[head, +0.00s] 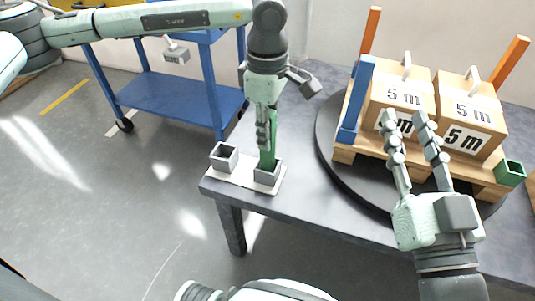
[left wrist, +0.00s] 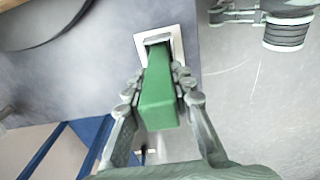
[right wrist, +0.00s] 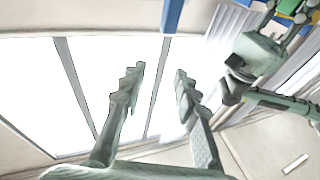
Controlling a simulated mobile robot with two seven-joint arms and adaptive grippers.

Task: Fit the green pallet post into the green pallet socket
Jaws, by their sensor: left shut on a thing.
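The green pallet post (head: 268,160) is upright between the fingers of my left gripper (head: 266,138), which is shut on it. Its lower end is at the right grey cup (head: 267,178) of a white-based holder; how deep it sits is hidden. In the left wrist view the post (left wrist: 158,105) runs from my left gripper (left wrist: 158,88) toward that cup. The green pallet socket (head: 510,173) is at the pallet's right front corner, its top open and empty. My right gripper (head: 405,122) is open and empty, above the pallet's front; its spread fingers also show in the right wrist view (right wrist: 157,80).
The wooden pallet (head: 415,171) lies on a dark round turntable (head: 327,130) and bears boxes (head: 470,110) marked 5 m. A blue post (head: 358,98) and two orange posts (head: 511,60) stand at other corners. The holder's left cup (head: 224,157) is empty. A blue cart (head: 180,92) stands behind.

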